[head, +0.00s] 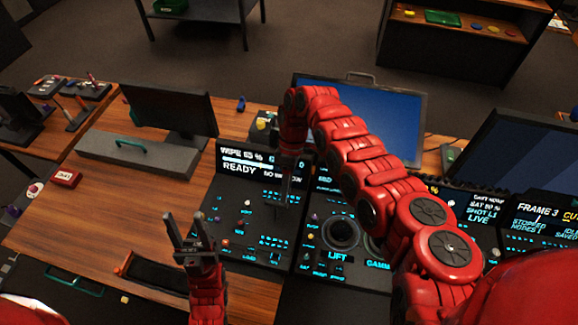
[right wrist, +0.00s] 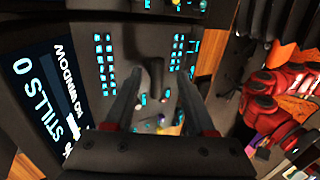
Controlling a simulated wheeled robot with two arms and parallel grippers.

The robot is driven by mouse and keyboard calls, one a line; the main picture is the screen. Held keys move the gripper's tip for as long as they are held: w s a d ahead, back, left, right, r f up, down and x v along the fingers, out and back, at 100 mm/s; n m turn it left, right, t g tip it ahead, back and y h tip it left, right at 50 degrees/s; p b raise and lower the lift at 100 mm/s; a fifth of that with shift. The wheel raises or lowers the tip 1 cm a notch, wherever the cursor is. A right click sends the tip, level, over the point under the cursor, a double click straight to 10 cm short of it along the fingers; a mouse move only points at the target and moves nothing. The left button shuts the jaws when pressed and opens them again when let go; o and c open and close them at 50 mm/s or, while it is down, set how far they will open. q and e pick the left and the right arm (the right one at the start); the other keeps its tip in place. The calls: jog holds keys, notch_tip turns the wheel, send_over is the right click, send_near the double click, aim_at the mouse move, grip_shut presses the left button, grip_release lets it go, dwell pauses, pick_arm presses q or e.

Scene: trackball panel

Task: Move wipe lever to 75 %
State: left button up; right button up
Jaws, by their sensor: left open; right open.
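The wipe panel's display (head: 235,162) reads about "WIPE 65 %" with "READY" below, in the head view. My right gripper (head: 286,190) hangs down over the right part of this control panel (head: 225,210). In the right wrist view its two fingers (right wrist: 159,78) are apart, with panel surface and small lit buttons beyond them. I cannot clearly make out the wipe lever; the right gripper and arm cover part of the panel. My left gripper (head: 184,222) is open and empty, with its fingers pointing up, left of the panel.
A trackball (head: 341,233) sits right of the panel, partly beside my right arm. A small red box (head: 66,178) lies on the wooden desk, which has free room at left.

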jog(key=b+v, duration=0.3)
jog(key=v, duration=0.6)
jog(key=shift+b, duration=0.35)
jog(key=shift+r, duration=0.1)
